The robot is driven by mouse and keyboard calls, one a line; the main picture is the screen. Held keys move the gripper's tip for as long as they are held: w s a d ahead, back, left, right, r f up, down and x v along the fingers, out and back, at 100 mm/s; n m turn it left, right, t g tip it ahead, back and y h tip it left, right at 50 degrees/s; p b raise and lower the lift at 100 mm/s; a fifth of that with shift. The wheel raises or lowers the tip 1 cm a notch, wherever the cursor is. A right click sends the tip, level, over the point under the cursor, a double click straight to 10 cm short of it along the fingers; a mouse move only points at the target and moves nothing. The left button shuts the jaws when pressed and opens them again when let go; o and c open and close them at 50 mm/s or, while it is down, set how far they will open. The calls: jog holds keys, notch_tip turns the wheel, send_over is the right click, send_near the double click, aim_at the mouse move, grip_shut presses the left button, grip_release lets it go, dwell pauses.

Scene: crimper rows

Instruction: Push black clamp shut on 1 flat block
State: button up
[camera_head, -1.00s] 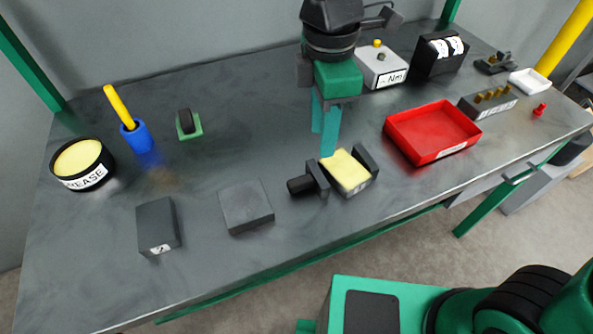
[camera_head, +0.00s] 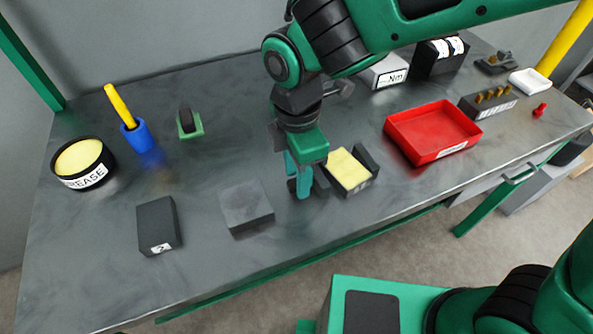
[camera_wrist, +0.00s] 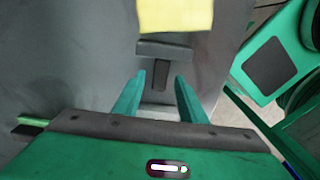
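The black clamp has a right jaw (camera_head: 366,160) and a left jaw (camera_head: 320,180), with a flat yellow-topped block (camera_head: 348,171) between them. In the wrist view, the block (camera_wrist: 175,15) lies just beyond the near jaw (camera_wrist: 165,49), with a narrow strip between them; whether they touch is unclear. The clamp's dark stem or knob (camera_wrist: 161,76) points from that jaw towards my gripper. My gripper (camera_head: 298,190) points down at the clamp's left end and hides most of the knob. In the wrist view, my gripper (camera_wrist: 160,80) has its teal fingers apart, one on each side of the stem.
A grey flat block (camera_head: 246,206) and a dark labelled block (camera_head: 158,226) lie to the left. A red tray (camera_head: 432,132) stands to the right of the clamp. A blue cup (camera_head: 137,135) and grease tin (camera_head: 82,164) stand farther left. The table's front edge is close.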

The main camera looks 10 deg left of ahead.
jog(key=shift+f, duration=0.25)
grip_shut()
jog(key=shift+w+d, duration=0.25)
jog(key=shift+d, duration=0.15)
grip_release()
notch_tip(320, 180, up, 11)
dwell(0.5)
jog(key=shift+f, duration=0.1)
